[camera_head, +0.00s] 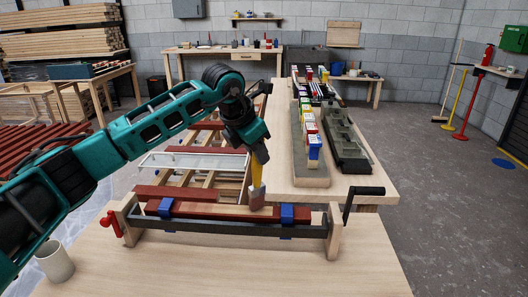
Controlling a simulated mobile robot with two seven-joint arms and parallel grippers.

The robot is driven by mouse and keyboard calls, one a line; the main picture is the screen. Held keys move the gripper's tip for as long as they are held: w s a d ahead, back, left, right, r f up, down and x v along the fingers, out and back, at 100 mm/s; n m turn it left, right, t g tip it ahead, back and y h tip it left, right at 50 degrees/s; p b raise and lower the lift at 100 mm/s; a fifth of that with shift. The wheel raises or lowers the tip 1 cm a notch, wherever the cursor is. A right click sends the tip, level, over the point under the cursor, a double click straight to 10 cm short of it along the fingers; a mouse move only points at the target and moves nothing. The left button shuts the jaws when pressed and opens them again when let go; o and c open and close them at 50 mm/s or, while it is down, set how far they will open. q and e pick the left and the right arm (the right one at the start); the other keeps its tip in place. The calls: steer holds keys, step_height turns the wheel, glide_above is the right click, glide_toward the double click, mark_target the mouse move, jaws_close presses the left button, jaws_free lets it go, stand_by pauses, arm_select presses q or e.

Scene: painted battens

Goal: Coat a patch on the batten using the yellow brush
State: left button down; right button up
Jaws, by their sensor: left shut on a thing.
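My left gripper (258,152) is shut on the yellow brush (257,174) and holds it upright, bristles down. The brush's bristles (257,197) are at the batten (220,211), which lies across a wooden holder between two end blocks. Whether the bristles touch the batten or hover just above it I cannot tell. My right gripper is not in view.
A dark bar (230,227) runs along the holder's front, with a black crank (363,192) at right and a red handle at left. A white mug (54,262) stands at front left. Paint cartons (312,140) stand in a row behind at right. The front tabletop (250,270) is clear.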

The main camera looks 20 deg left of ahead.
arm_select(q)
steer(key=s+a, duration=0.3)
steer(key=a, duration=0.7)
steer(key=s+a, duration=0.3)
steer(key=a, duration=0.8)
steer(key=shift+s+a+f+b, duration=0.25)
steer(key=shift+s+b, duration=0.1)
steer(key=shift+b, duration=0.05)
stand_by(1.2)
step_height(320, 180, up, 6)
steer(key=p, duration=0.1)
steer(key=shift+s+p, duration=0.3)
steer(key=shift+p, duration=0.1)
steer(key=shift+d+r, duration=0.15)
stand_by(0.4)
